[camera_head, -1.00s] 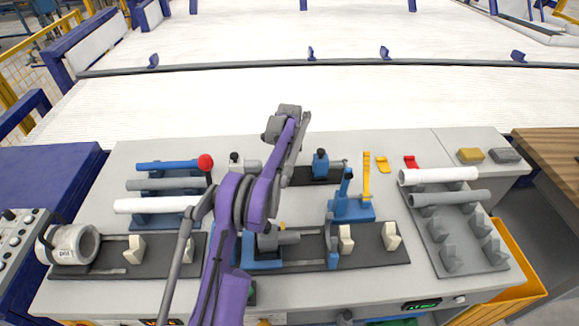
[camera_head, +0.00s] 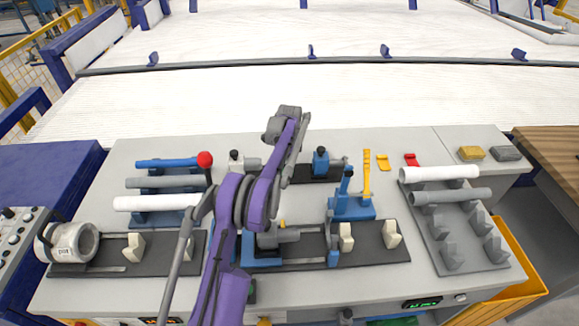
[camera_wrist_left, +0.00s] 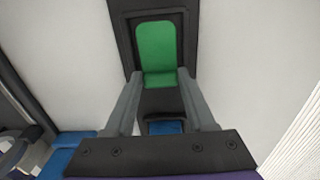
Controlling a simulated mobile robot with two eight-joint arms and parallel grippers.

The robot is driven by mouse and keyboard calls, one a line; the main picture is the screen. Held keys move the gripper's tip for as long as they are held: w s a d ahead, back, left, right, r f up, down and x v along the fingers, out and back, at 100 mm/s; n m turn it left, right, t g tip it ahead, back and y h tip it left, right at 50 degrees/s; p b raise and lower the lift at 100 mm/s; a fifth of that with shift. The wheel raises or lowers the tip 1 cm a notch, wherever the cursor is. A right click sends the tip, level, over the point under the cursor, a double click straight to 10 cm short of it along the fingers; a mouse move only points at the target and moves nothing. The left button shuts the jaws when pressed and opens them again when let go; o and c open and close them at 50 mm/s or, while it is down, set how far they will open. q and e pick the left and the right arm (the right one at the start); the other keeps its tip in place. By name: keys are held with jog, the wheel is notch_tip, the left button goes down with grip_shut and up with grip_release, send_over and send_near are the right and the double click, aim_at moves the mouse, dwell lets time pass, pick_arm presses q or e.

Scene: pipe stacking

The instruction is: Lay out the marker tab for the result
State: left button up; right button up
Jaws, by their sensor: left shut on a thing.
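The green marker tab (camera_wrist_left: 156,42) shows in the left wrist view, lying against a dark frame (camera_wrist_left: 121,30), with a bent lip toward me. The two grey fingertips of my left gripper (camera_wrist_left: 159,76) are shut on the lip. In the head view my purple arm covers this gripper, and only a small green patch (camera_head: 252,291) shows beside the arm near the bench's front edge. A yellow tab (camera_head: 383,162) and a red tab (camera_head: 412,159) lie at the back right of the bench. My right gripper is not in view.
Pipes (camera_head: 157,203) rest on a rack at left, and others (camera_head: 438,173) on a grey rack at right. Bare bench lies between the fixtures.

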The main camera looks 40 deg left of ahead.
pick_arm(q)
jog(key=o, duration=1.4)
notch_tip(320, 180, up, 11)
jog(key=shift+p, duration=0.3)
